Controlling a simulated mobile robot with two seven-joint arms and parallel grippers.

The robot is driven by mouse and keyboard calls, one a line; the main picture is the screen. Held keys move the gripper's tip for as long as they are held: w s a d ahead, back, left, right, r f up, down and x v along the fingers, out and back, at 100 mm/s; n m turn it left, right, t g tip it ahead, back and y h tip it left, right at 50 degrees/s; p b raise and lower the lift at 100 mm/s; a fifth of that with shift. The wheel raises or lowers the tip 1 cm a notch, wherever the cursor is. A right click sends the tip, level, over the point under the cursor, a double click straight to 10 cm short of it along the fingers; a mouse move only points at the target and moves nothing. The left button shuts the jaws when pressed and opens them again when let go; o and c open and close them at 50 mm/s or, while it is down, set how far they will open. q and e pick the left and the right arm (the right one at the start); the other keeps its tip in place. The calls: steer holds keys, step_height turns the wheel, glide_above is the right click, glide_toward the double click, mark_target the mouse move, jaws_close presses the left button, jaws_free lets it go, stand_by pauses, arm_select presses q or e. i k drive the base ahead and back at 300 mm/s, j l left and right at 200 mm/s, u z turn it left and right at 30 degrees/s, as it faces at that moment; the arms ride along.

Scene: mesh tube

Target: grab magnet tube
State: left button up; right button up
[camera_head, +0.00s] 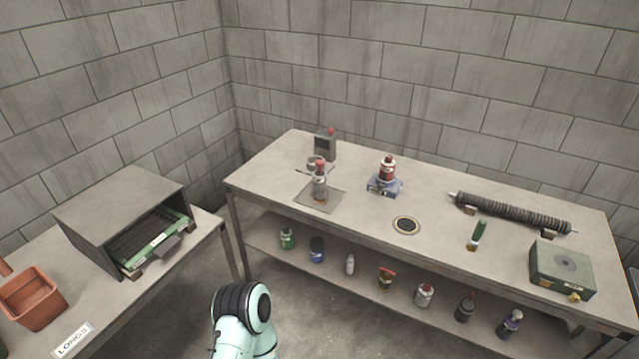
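I cannot tell which of the two is the magnet tube. A mint and black part of my arm shows at the bottom centre, well away from both. Neither gripper is in view.
The long table (440,195) also holds a green box (562,269), a round dark disc (406,225), a red-topped device (386,172) and a bottle on a plate. Several bottles line the lower shelf. At left, a table holds an open metal box (120,205) and an orange bin (33,298).

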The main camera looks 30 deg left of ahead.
mark_target(320, 184)
steer(key=i+j+u, duration=0.1)
steer(key=u, duration=0.3)
steer(key=j+u, duration=0.1)
steer(key=u, duration=0.35)
steer(key=i+u, duration=0.15)
steer(key=u, duration=0.25)
steer(key=i+u, duration=0.15)
steer(key=u, duration=0.25)
